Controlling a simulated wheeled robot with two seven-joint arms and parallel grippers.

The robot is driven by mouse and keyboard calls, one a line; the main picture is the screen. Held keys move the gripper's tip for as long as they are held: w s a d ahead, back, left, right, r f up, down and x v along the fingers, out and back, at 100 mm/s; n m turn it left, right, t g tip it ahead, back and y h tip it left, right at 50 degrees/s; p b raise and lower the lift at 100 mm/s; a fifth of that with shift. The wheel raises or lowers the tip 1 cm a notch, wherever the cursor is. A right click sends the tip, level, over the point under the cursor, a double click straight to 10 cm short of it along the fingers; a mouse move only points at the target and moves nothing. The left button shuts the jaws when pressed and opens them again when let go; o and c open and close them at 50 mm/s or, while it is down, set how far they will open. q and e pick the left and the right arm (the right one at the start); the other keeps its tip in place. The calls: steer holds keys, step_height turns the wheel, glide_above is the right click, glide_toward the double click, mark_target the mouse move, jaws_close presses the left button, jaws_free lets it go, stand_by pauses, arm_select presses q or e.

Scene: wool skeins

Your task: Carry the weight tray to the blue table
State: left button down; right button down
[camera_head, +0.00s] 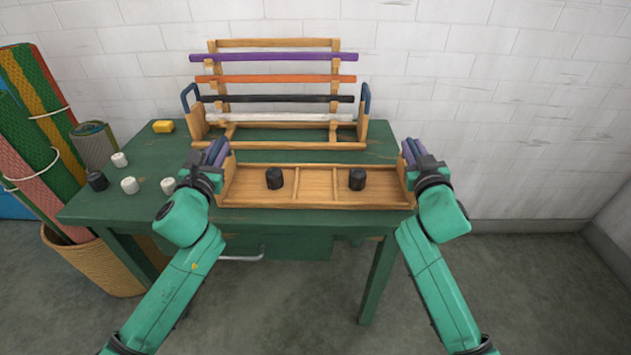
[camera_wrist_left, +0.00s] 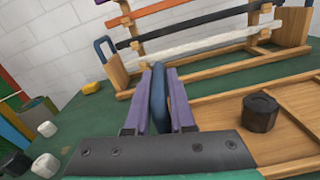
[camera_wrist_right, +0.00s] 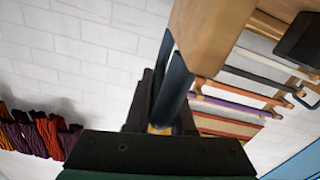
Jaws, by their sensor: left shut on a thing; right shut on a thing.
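The weight tray (camera_head: 300,170) is a long, shallow wooden tray at the front of the green table, with two black weights (camera_head: 274,178) (camera_head: 357,179) in separate compartments. My left gripper (camera_head: 216,152) is shut on the tray's blue left handle, which shows between purple finger pads in the left wrist view (camera_wrist_left: 159,95). My right gripper (camera_head: 410,152) is shut on the right handle, which appears dark between the fingers in the right wrist view (camera_wrist_right: 172,95). The tray looks about level; I cannot tell whether it touches the tabletop. I cannot identify a blue table.
A wooden rack (camera_head: 285,145) with colored rods and blue end handles stands behind the tray on the green table (camera_head: 110,210). Small white and black cylinders and a yellow block (camera_head: 163,127) lie left. A basket (camera_head: 100,265) of rolled mats stands left. Floor is clear at right.

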arm_select(q)
steer(key=shift+a, duration=0.2)
arm_select(e)
steer(key=shift+d, duration=0.2)
